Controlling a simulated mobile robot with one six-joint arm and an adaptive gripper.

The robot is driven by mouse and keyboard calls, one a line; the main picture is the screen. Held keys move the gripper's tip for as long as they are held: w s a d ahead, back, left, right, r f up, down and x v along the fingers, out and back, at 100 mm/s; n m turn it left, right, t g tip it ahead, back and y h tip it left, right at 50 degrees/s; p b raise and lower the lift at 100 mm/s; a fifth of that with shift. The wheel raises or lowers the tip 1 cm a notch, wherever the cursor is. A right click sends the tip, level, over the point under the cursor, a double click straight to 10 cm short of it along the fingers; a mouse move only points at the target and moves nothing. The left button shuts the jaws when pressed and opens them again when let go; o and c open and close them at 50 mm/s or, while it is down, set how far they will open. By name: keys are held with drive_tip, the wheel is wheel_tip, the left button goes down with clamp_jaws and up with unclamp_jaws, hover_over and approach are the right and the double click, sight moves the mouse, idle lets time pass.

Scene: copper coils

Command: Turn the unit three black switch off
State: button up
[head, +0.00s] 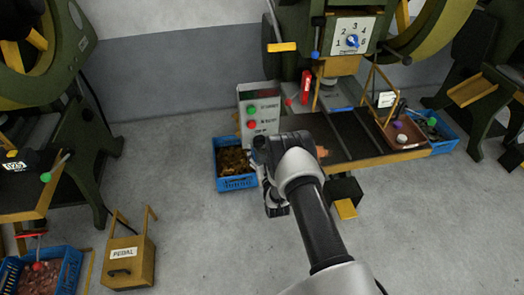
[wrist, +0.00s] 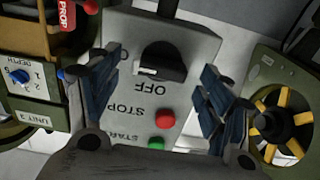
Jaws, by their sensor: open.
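The black switch (wrist: 162,60) sits on a grey control box (wrist: 205,50) in the wrist view, above the word OFF, which appears upside down. A red STOP button (wrist: 165,119) and a green START button (wrist: 156,143) are below it. My gripper (wrist: 160,74) is open, with one finger on each side of the switch in the picture and nothing between them. I cannot tell the remaining distance. I cannot tell which mark the switch points to.
A blue crate of copper pieces (head: 237,184) stands under the box. In the wrist view a blue depth dial (wrist: 18,75) and a unit label (wrist: 36,120) are at left, and a yellow-spoked wheel (wrist: 285,110) is at right. A pedal box (head: 128,268) stands on the floor.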

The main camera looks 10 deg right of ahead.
drive_tip(key=shift+w, duration=0.55)
drive_tip(key=c, duration=1)
